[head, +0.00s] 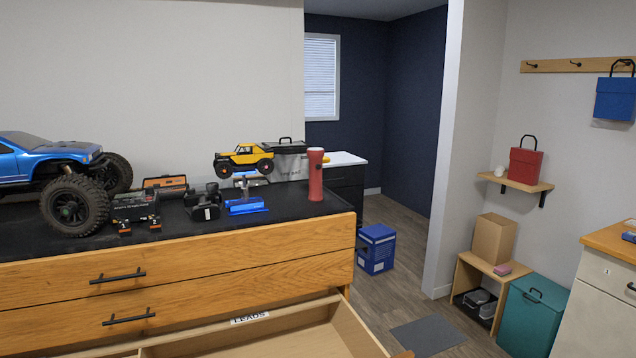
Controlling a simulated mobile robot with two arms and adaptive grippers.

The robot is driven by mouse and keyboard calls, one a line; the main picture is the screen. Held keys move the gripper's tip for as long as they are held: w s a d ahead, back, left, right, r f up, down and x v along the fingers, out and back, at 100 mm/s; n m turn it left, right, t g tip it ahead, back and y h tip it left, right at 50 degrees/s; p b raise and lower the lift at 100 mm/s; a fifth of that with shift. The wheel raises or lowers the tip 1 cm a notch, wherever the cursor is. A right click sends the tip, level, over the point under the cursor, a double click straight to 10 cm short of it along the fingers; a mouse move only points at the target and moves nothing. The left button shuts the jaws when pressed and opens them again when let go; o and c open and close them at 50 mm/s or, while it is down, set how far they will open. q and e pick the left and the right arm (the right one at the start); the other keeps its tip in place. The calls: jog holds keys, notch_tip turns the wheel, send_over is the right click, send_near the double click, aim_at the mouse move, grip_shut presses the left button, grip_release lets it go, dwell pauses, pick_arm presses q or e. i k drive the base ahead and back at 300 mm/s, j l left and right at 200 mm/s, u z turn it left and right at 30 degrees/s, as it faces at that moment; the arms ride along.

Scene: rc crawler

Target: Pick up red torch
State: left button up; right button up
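The red torch (315,182) stands upright on the black top of the wooden dresser (330,205), near its right end. Its wide head is at the top, and nothing touches it that I can see. Neither of my grippers shows in the head view.
Left of the torch are a blue stand (246,206), black devices (204,207), a yellow toy crawler (243,159), a grey toolbox (288,160) and a large blue truck (70,180). An open drawer labelled LEADS (345,335) juts out below. A blue box (376,249) stands on the floor.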

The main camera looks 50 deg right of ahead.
aim_at(315, 156)
jog(key=z, duration=1.7)
